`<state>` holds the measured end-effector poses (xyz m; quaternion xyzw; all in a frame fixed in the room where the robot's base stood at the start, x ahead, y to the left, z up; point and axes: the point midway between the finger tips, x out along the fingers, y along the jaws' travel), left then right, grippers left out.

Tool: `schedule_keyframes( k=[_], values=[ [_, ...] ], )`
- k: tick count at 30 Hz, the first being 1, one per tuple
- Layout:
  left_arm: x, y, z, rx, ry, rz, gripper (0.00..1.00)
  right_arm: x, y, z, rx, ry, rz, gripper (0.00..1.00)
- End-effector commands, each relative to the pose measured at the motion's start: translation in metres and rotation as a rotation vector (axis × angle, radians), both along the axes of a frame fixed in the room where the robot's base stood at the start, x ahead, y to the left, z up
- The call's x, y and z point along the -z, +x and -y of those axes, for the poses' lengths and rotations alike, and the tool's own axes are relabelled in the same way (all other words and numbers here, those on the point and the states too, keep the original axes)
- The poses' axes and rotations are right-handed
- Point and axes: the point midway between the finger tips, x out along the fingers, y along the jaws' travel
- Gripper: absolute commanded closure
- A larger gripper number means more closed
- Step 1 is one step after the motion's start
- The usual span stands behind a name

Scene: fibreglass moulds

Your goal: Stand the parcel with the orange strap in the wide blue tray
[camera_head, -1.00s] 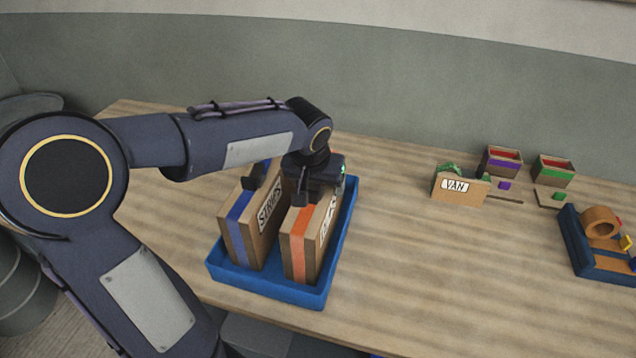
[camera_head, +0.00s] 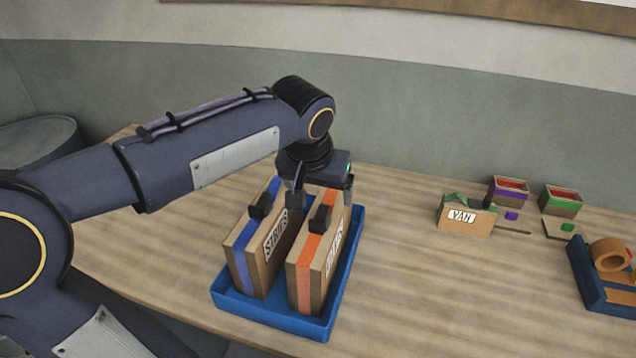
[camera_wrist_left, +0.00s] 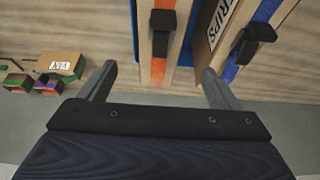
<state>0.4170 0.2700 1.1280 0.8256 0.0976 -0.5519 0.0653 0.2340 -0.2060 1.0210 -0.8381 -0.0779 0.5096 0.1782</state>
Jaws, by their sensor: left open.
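The parcel with the orange strap (camera_head: 304,275) stands upright in the wide blue tray (camera_head: 270,318), on its right side. It has a black handle on top and also shows in the left wrist view (camera_wrist_left: 158,60). My left gripper (camera_head: 318,190) is open and empty, just behind and above the parcels. In the left wrist view its fingers (camera_wrist_left: 155,82) are spread apart, with the orange-strapped parcel's end between and beyond them. The gripper is apart from the black handle. My right gripper is in no view.
A parcel with a blue strap (camera_head: 244,262) stands to the left in the same tray. A VAN box (camera_head: 465,218), small bins with purple (camera_head: 508,191) and green bands (camera_head: 561,201), and a dark blue tray with a tape roll (camera_head: 609,255) lie to the right. The table's middle is clear.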

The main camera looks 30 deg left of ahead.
Motion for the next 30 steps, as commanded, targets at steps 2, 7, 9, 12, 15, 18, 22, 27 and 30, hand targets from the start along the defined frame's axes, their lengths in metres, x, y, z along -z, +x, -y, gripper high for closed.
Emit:
schedule_keyframes(
  k=[2, 7, 9, 12, 15, 18, 22, 27, 30],
  values=[
    [-0.009, -0.003, 0.001, -0.001, -0.001, 0.002, 0.15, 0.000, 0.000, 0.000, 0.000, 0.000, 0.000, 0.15],
    [-0.016, -0.007, 0.002, 0.000, -0.001, 0.000, 0.15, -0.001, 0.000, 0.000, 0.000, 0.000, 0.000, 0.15],
    [-0.014, -0.011, 0.001, 0.004, -0.007, -0.001, 0.15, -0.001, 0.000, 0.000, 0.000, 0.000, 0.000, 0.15],
    [-0.003, -0.035, 0.002, 0.030, -0.047, -0.001, 0.15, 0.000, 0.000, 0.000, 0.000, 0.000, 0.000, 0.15],
    [0.022, -0.078, 0.009, 0.077, -0.129, 0.007, 0.15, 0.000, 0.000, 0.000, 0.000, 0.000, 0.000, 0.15],
    [0.051, -0.121, 0.024, 0.121, -0.220, 0.037, 0.15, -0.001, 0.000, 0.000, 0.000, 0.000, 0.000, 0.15],
    [0.083, -0.160, 0.046, 0.150, -0.312, 0.088, 0.15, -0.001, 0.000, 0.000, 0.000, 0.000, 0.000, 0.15],
    [0.104, -0.182, 0.063, 0.162, -0.370, 0.129, 0.15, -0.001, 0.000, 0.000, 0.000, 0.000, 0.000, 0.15],
    [0.107, -0.184, 0.064, 0.164, -0.375, 0.132, 0.15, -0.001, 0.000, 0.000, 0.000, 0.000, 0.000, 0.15]
  ],
)
